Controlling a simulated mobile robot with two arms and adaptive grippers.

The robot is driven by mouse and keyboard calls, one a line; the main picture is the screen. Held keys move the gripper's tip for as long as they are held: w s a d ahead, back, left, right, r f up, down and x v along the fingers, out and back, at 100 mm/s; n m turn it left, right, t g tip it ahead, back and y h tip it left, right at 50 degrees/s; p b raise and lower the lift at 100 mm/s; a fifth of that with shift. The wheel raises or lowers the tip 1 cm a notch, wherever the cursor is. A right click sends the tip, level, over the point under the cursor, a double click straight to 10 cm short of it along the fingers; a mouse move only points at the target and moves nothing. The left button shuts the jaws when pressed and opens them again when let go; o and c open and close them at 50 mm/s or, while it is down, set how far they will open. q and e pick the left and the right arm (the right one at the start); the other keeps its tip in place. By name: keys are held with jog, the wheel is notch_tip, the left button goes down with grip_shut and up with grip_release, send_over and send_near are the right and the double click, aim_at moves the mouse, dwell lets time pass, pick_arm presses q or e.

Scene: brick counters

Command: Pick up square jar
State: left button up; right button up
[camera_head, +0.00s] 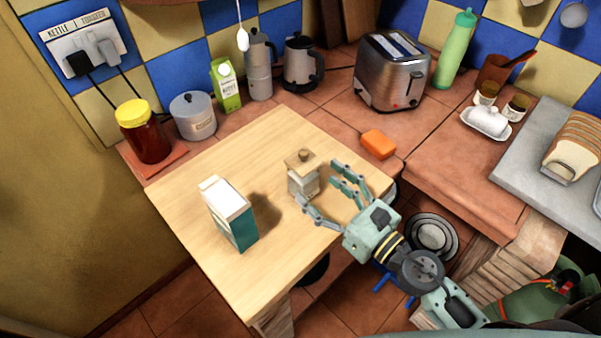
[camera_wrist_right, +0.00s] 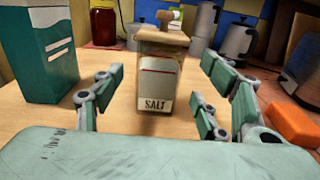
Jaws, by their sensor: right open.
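The square jar (camera_head: 303,176) stands upright on the wooden board, with a wooden lid and knob. In the right wrist view the jar (camera_wrist_right: 158,80) shows a label reading SALT. My right gripper (camera_head: 325,194) is open, with its fingers on both sides of the jar. In the wrist view the fingers of the right gripper (camera_wrist_right: 165,100) spread left and right of the jar, with gaps to it. The jar's lower front is close to the palm. My left gripper is not in view.
A teal and white carton (camera_head: 232,215) stands on the board (camera_head: 190,220) left of the jar. An orange block (camera_head: 378,144) lies to the right on the tiles. A red jar (camera_head: 145,138), pot (camera_head: 194,116), kettle (camera_head: 301,64) and toaster (camera_head: 392,75) stand along the back.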

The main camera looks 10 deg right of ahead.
aim_at(313, 183)
jog(key=shift+p+x, duration=0.4)
jog(key=shift+x, duration=0.55)
jog(key=p+x, duration=0.1)
jog(key=x, duration=0.1)
jog(key=shift+w+a, duration=0.25)
jog(key=shift+w, duration=0.1)
jog(key=shift+w+a+f, duration=0.1)
jog(key=shift+w+a, duration=0.15)
jog(key=shift+w, duration=0.1)
jog(key=shift+f, duration=0.1)
jog(key=c, duration=1.4)
jog(key=shift+w, duration=0.1)
jog(key=shift+c, duration=0.7)
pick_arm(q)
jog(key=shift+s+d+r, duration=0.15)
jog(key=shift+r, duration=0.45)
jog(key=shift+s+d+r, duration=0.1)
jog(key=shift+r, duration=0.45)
